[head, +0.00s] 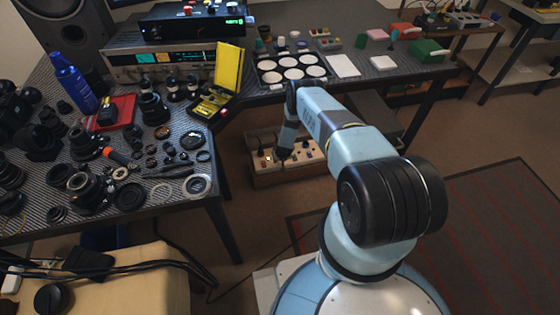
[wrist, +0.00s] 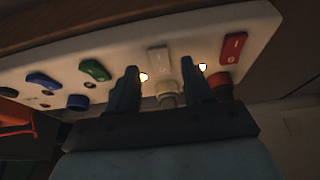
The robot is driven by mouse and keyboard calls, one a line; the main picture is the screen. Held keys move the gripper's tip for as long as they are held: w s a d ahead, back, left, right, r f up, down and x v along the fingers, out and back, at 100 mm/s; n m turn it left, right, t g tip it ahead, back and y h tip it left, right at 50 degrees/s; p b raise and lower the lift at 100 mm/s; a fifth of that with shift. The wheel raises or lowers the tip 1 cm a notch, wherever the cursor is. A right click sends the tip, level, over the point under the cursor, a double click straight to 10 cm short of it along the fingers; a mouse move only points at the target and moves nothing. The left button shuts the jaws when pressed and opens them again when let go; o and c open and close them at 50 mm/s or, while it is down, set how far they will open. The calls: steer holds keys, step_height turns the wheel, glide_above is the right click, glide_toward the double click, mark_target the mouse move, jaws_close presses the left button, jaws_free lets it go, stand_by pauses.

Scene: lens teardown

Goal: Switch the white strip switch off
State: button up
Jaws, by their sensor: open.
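The power strip (wrist: 262,22) fills the upper wrist view, with a row of coloured rocker switches. The white switch (wrist: 158,56) is near the middle, just beyond my gripper (wrist: 162,70). My gripper is open, with one finger to each side of the white switch and of the whitish plug (wrist: 166,88) below it. I cannot tell whether the fingers touch anything. A small lamp (wrist: 143,77) glows near the left finger. In the head view, my gripper (head: 284,152) is down at the strip (head: 308,152), which sits under the bench, partly hidden by my arm.
The red switch (wrist: 235,47) and its red plug (wrist: 220,86) are close to my right finger, with another lit lamp (wrist: 202,68). The bench edge (head: 240,95) overhangs near the strip.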

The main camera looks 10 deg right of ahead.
steer(key=shift+x, duration=1)
